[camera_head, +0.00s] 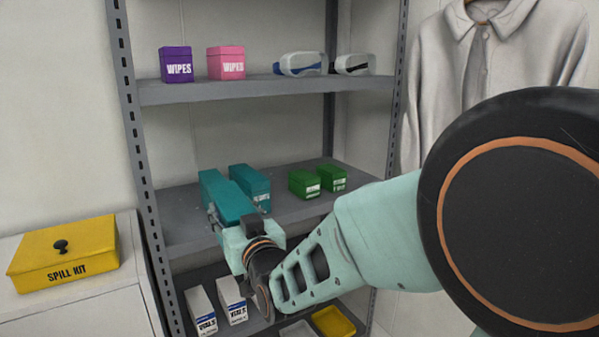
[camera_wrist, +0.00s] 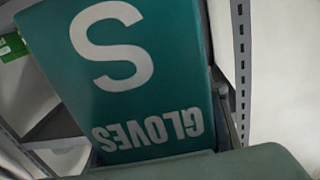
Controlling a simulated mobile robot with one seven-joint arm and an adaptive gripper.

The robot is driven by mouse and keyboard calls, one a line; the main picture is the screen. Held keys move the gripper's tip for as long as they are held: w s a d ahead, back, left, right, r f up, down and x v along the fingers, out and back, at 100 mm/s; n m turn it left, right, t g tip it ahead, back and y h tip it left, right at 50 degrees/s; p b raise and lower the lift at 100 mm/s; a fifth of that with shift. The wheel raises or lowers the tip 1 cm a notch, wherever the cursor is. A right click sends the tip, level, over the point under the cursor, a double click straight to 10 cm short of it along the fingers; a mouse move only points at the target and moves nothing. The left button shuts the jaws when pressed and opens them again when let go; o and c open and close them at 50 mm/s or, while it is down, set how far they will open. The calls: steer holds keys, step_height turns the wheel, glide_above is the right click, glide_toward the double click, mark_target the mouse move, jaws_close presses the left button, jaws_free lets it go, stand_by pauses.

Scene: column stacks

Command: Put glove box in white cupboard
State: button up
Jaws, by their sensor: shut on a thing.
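A teal glove box (camera_head: 224,194) is at the middle shelf's left part in the head view. In the wrist view this glove box (camera_wrist: 140,75) fills the middle, with a large "S" and "GLOVES" upside down on its face. My gripper (camera_head: 228,215) is shut on it from the front. The box's underside is hidden, so I cannot tell whether it touches the shelf. A second teal box (camera_head: 251,184) stands close to its right. A white cupboard (camera_head: 85,312) stands at the lower left; only its top and part of its front show.
The grey shelf rack (camera_head: 180,215) has upright posts near my gripper. Green boxes (camera_head: 304,183) stand further right on the middle shelf. A yellow spill kit (camera_head: 65,254) covers much of the cupboard top. Wipes (camera_head: 176,66) and goggles are above.

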steer(key=w+d+f+m+t+h, duration=0.15)
steer(key=d+f+m+h, duration=0.35)
steer(key=d, duration=0.9)
steer(key=w+d+f+t+h, duration=0.1)
steer(key=w+d+f+h, duration=0.15)
steer(key=d+f, duration=0.85)
step_height(320, 180, up, 25)
steer(key=d+p, duration=0.3)
steer(key=p, duration=1.8)
steer(key=shift+h+p, duration=0.35)
steer(key=shift+s+a+g, duration=0.1)
steer(key=shift+a+g, duration=0.1)
steer(key=shift+g, duration=0.05)
